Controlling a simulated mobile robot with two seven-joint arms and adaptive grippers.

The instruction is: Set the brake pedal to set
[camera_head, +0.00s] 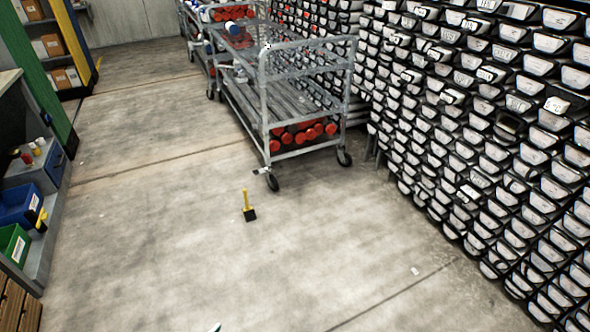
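A wheeled metal cart (308,99) stands on the concrete floor at the upper middle, with red-ended cylinders (304,133) on its lower shelf. A small pale tab (261,171) sticks out at its near left caster (272,182). It may be the brake pedal, but it is too small to tell its position. A yellow upright piece with a black foot (248,206) stands on the floor in front of the cart, apart from it. I cannot tell whether this is a pedal. Neither of my grippers can be made out in view.
A wall of stacked core trays (480,140) fills the right side. A workbench with blue (20,205) and green (14,244) bins stands at the left. More carts stand behind. A small pale tip (215,327) shows at the bottom edge.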

